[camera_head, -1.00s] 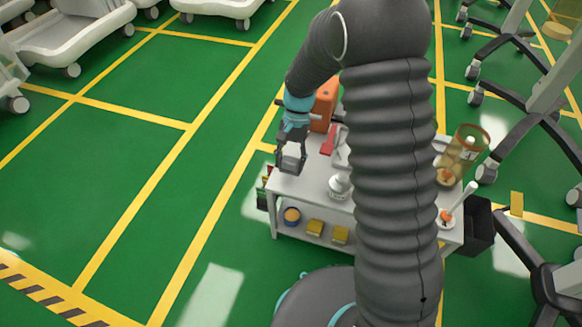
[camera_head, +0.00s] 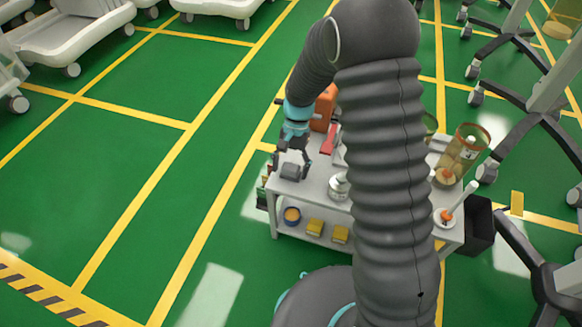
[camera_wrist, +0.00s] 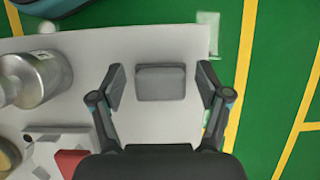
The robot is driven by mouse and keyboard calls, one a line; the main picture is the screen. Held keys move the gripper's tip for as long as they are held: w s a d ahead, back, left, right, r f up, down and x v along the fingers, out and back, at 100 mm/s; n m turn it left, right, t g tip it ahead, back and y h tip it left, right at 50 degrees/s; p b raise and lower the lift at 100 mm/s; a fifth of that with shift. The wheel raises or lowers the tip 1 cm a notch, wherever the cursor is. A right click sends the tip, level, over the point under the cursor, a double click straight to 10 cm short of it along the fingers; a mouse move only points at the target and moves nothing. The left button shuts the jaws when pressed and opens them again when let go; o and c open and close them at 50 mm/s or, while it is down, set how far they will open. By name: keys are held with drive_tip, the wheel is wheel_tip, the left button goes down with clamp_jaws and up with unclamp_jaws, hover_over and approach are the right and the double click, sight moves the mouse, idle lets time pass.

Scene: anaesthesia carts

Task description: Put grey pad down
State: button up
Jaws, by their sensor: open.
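The grey pad (camera_wrist: 161,83) is a small rounded block lying on the light cart top (camera_wrist: 165,126), near its edge. In the head view the pad (camera_head: 290,172) rests at the left end of the cart, just below my gripper (camera_head: 292,165). In the wrist view my gripper (camera_wrist: 161,88) is open, with one finger on each side of the pad and a gap between each finger and the pad. The pad's underside is hidden.
A metal container (camera_wrist: 32,78) stands left of the pad in the wrist view. A red item (camera_head: 329,139) and an orange box (camera_head: 324,108) are farther back. An amber jar (camera_head: 464,150) stands at the right. Green floor (camera_head: 130,170) lies left of the cart.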

drive_tip(key=p+v, duration=0.1)
drive_tip(key=v, duration=1.1)
drive_tip(key=s+d+r+t, duration=0.2)
drive_tip(key=s+d+r, duration=0.2)
drive_tip(key=r, duration=0.4)
drive_tip(key=s+d+r+n+t, duration=0.2)
drive_tip(key=s+d+r+t, duration=0.2)
drive_tip(key=s, duration=0.6)
drive_tip(key=s+d+r+n+t+h, duration=0.1)
drive_tip(key=s+d+r+t, duration=0.3)
drive_tip(key=s, duration=0.7)
drive_tip(key=shift+d+r+n+h, duration=0.3)
drive_tip(key=shift+d+r+n, duration=0.15)
drive_tip(key=shift+d, duration=0.2)
drive_tip(key=shift+c, duration=0.2)
